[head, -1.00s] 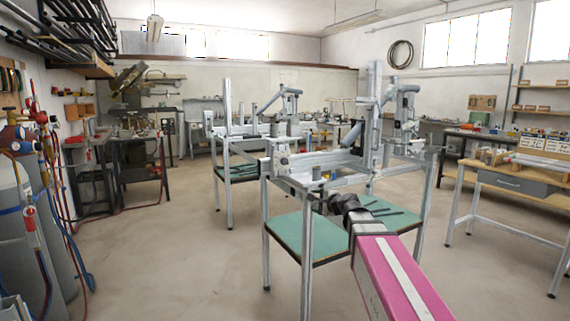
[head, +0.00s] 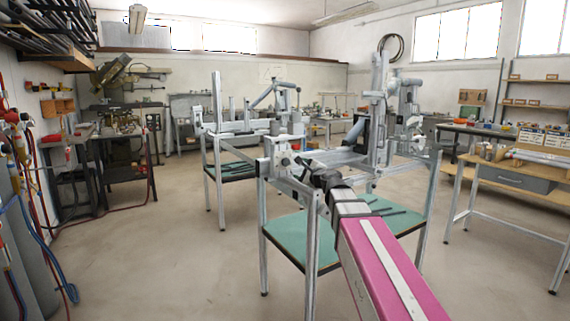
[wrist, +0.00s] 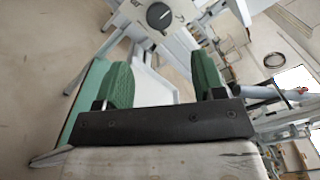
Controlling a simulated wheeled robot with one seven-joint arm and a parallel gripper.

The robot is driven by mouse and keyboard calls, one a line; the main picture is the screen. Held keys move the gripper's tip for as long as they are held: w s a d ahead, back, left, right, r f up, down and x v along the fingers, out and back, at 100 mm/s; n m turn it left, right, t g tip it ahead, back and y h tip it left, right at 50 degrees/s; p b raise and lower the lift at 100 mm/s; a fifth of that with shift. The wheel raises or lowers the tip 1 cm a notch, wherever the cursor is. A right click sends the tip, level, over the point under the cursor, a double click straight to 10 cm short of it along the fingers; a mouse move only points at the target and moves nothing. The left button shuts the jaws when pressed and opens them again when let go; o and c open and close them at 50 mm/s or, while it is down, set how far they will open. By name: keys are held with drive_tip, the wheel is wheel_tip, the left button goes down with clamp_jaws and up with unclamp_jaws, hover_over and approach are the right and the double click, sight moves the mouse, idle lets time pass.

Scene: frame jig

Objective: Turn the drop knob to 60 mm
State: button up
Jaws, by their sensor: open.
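The drop knob (wrist: 159,16), a round black dial with a pale pointer line on a light plate, shows at the top of the wrist view. In the head view a small dark dial (head: 286,161) on the left end of the jig is probably the same knob; its setting is too small to read. My gripper (wrist: 163,78) is open and empty, its green pads apart, with the knob ahead of and beyond the fingertips, not touching. In the head view my gripper (head: 319,179) is just right of and below that dial, its fingers hard to make out.
The metal frame jig (head: 340,160) stands on legs with a green shelf (head: 300,240) below. A second similar frame (head: 235,150) stands behind it. A workbench (head: 525,178) is at right, gas cylinders (head: 15,250) at left. The floor at left centre is clear.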

sight(288, 163)
drive_tip(key=x, duration=1)
drive_tip(key=shift+w+a, duration=0.2)
drive_tip(key=shift+w, duration=0.1)
